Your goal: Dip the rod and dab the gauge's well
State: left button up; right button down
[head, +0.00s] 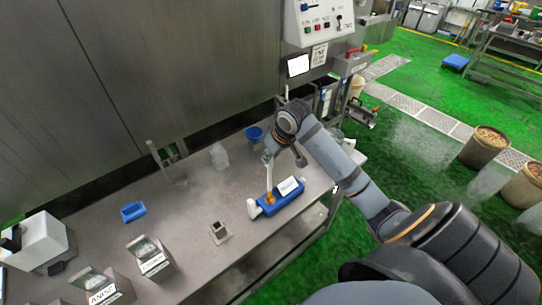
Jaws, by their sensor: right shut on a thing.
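My right gripper (271,149) reaches in from the right over the bench and is shut on a thin pale rod (268,172). The rod hangs down, close to upright, over the left part of the blue gauge (291,201), which carries a white label. A small amber spot shows where the rod's lower end meets the gauge in the picture; I cannot tell whether it touches or is in the well. A small square dark-topped cup (220,232) stands on the bench left of the gauge; its contents are too small to tell. My left gripper is not in view.
A blue funnel-like cup (254,133) and a clear bottle (219,157) stand behind. A small white item (252,208) is beside the gauge. A blue tray (133,212), labelled boxes (150,259) and a white case (38,241) are left.

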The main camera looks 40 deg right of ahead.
notch_tip(320, 180, up, 2)
jog(key=shift+r+p, duration=0.2)
jog(key=shift+p, duration=0.1)
jog(key=shift+r, duration=3.1)
jog(key=shift+s, duration=0.1)
